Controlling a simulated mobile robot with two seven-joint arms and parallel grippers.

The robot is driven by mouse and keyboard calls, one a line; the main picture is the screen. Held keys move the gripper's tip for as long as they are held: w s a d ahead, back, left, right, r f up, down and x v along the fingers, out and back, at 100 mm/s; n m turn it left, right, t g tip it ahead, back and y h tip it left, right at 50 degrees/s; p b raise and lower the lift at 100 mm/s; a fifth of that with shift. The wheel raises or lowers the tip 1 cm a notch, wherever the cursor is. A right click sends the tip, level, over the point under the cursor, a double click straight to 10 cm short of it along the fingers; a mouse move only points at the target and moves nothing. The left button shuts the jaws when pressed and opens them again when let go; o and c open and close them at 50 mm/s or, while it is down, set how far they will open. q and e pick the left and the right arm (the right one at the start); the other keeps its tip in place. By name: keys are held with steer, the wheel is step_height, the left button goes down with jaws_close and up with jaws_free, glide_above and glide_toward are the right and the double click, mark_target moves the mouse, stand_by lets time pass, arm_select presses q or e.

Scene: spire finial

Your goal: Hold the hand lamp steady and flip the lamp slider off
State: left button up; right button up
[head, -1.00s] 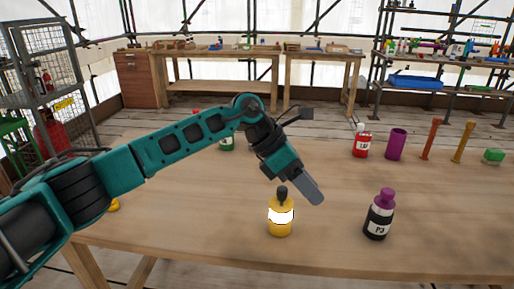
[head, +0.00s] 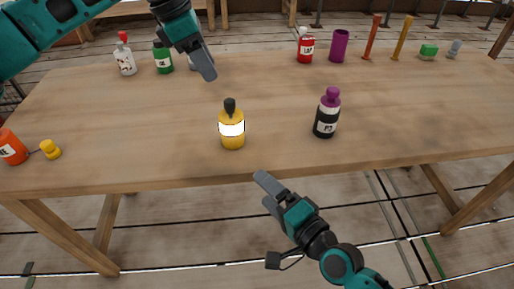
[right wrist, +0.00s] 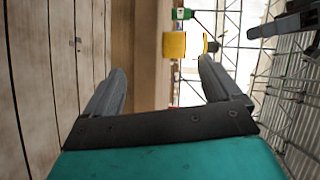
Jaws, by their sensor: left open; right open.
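The hand lamp appears to be the yellow body with a bright white band and a dark top (head: 232,141). It stands upright near the table's front edge. It also seems to show as a yellow shape in the right wrist view (right wrist: 174,45), between and beyond the fingers. No slider can be made out. My left gripper (head: 207,66) is open and empty, above the table, up and left of the lamp in the head view. My right gripper (head: 267,196) is open and empty, in front of the table edge, below and right of the lamp. Neither touches it.
A black bottle with a purple cap (head: 326,118) stands right of the lamp on the wooden table (head: 420,115). An orange container (head: 13,149) and a yellow piece (head: 50,149) are at the left edge. A green bottle (head: 162,60) and a red bottle (head: 306,47) stand farther back.

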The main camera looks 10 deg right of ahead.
steer(key=w+a+r+m+t+y, duration=0.1)
steer(key=w+a+r+m, duration=0.2)
steer(key=m, duration=0.5)
steer(key=m+h, duration=0.1)
steer(key=m, duration=1.1)
glide_toward(228, 119)
steer(key=f, duration=0.2)
steer(key=shift+w+d+f, duration=0.2)
steer(key=shift+d+f, duration=0.2)
steer(key=shift+w+a+m+t, duration=0.2)
steer(key=shift+w+m+t, duration=0.1)
steer(key=shift+w, duration=0.2)
steer(key=x, duration=1.2)
steer(key=shift+d+f, duration=0.1)
steer(key=shift+f, duration=0.05)
